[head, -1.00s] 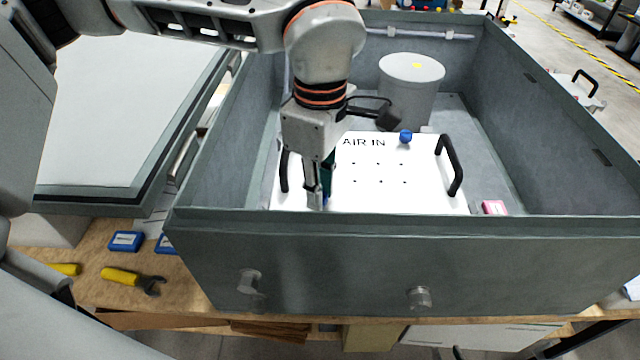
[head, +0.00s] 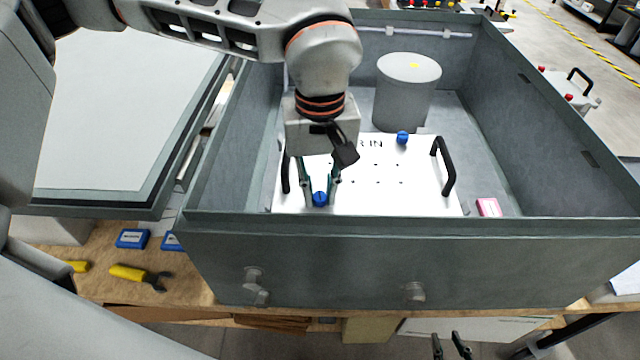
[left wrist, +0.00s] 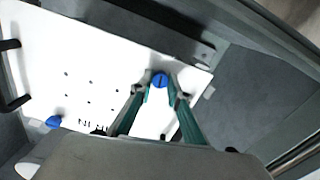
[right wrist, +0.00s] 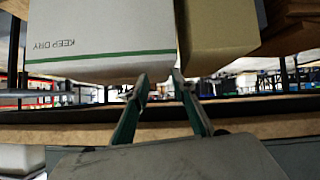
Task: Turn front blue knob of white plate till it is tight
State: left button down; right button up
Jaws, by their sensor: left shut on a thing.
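The white plate (head: 400,200) lies inside the grey box, with black handles at its sides and "AIR IN" lettering partly covered by my arm. The front blue knob (head: 320,199) is at the plate's front left edge. My left gripper (head: 320,190) points down at it, with one finger on each side, shut on the knob. The left wrist view also shows the knob (left wrist: 160,80) between the fingertips (left wrist: 160,86). A second blue knob (head: 403,138) is at the plate's back edge. My right gripper (right wrist: 159,82) is open and empty, outside the box, low in the head view.
The grey box walls (head: 400,260) surround the plate. A grey cylinder (head: 407,95) stands behind it, and a pink box (head: 488,207) lies to its right. A yellow-handled wrench (head: 135,274) and blue boxes (head: 132,238) lie on the bench. A white carton (right wrist: 100,40) is near my right gripper.

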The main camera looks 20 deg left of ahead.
pick_arm(q)
jog(key=m, duration=0.2)
jog(key=m+p, duration=0.2)
jog(key=m, duration=0.1)
jog(key=shift+r+m, duration=0.25)
jog(key=shift+m, duration=0.05)
jog(key=shift+m+p, duration=0.3)
jog(key=shift+m, duration=0.2)
jog(key=shift+w+m+p, duration=0.1)
jog(key=shift+m+p, duration=0.25)
jog(key=shift+m, duration=1.35)
jog(key=shift+f+m+p, duration=0.1)
jog(key=shift+m+p, duration=0.25)
jog(key=shift+m, duration=2.25)
pick_arm(e)
jog(key=shift+s+d+r+h, duration=0.2)
jog(key=shift+s+d+r, duration=0.15)
jog(key=shift+d, duration=0.2)
jog(key=shift+s+d+r+h, duration=0.2)
jog(key=shift+s+d+r, duration=0.1)
jog(key=shift+d, duration=0.2)
jog(key=shift+d, duration=0.1)
pick_arm(q)
jog(key=c, duration=1.9)
grip_release()
